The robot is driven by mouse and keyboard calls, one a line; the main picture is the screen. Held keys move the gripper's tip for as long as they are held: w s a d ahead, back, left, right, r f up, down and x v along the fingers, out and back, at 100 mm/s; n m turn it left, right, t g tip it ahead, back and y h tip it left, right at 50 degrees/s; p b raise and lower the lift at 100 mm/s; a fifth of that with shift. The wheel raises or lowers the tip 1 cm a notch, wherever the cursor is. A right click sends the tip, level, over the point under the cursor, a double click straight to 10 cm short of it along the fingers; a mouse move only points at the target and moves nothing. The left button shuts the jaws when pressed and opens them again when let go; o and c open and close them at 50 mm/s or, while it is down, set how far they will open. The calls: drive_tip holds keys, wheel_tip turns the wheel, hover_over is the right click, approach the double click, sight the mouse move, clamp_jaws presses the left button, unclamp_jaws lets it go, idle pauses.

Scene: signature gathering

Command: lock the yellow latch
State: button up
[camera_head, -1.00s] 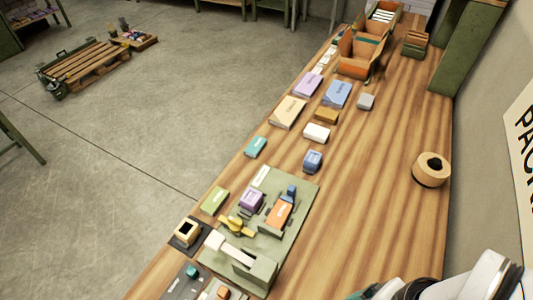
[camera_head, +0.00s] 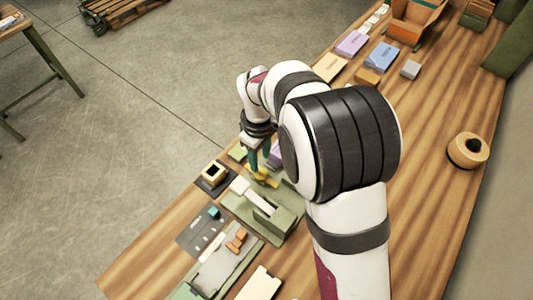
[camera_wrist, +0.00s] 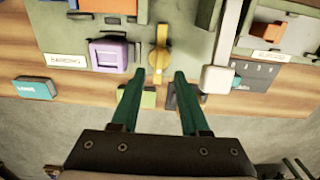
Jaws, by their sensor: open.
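The yellow latch (camera_head: 260,173) is on the green board (camera_head: 281,221), partly hidden by my gripper in the head view. In the wrist view the yellow latch (camera_wrist: 160,52) lies lengthwise, up and down the picture, with a wider rounded middle. My gripper (camera_wrist: 159,76) is open and empty in that view. Its two green fingertips are apart, just below the latch's lower end and on either side of its line. In the head view my gripper (camera_head: 261,155) points down over the latch. I cannot tell whether the fingers touch it.
A white-ended lever (camera_wrist: 219,78) stands close to the right of the latch in the wrist view. A purple block (camera_wrist: 108,54) is on its left. A black holder with a tan square piece (camera_head: 214,173) is beside the board.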

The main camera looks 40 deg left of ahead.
sight(261, 169)
wheel_tip(261, 169, down, 5)
drive_tip(key=shift+r, duration=0.1)
clamp_jaws()
idle(0.4)
